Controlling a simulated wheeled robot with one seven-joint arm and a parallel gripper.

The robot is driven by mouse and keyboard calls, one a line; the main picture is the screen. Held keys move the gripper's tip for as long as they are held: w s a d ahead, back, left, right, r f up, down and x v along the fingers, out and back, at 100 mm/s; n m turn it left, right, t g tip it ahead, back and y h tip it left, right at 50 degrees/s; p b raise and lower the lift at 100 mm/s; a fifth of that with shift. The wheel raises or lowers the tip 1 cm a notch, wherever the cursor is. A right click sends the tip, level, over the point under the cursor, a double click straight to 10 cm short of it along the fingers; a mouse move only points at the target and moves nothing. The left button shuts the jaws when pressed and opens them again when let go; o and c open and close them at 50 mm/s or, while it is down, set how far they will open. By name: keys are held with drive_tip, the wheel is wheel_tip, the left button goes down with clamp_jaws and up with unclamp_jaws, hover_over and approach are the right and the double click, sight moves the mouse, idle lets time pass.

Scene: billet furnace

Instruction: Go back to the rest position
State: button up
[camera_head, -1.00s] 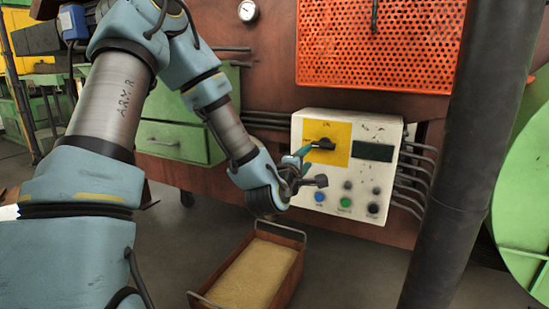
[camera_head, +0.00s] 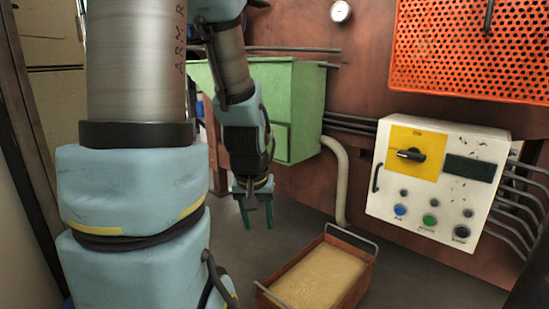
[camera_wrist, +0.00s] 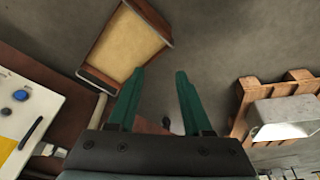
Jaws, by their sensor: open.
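My gripper (camera_head: 256,212) hangs with its fingers pointing down in the head view, left of the control box and the tray. My arm is folded close to my body at the left of the head view. The white control box (camera_head: 475,190) on the brown wall carries a black rotary switch (camera_head: 411,155) on a yellow plate, a dark display and several buttons. My gripper is well clear of it.
A brown tray (camera_head: 357,291) of sand-coloured material with metal handles stands on the floor; the wrist view also shows it (camera_wrist: 100,77). A green cabinet (camera_head: 305,105) is behind my gripper. A wooden pallet with a grey block (camera_wrist: 285,115) lies at right in the wrist view. Floor below the gripper is clear.

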drive_tip(key=s+a+r+g+p, duration=0.1)
drive_tip(key=s+a+r+g, duration=0.1)
drive_tip(key=s+a, duration=0.15)
wheel_tip(320, 180, up, 31)
drive_tip(key=p, duration=3.1)
drive_tip(key=shift+d+m, duration=0.25)
drive_tip(key=shift+m, duration=0.05)
drive_tip(key=shift+s, duration=0.1)
drive_tip(key=shift+c, duration=0.2)
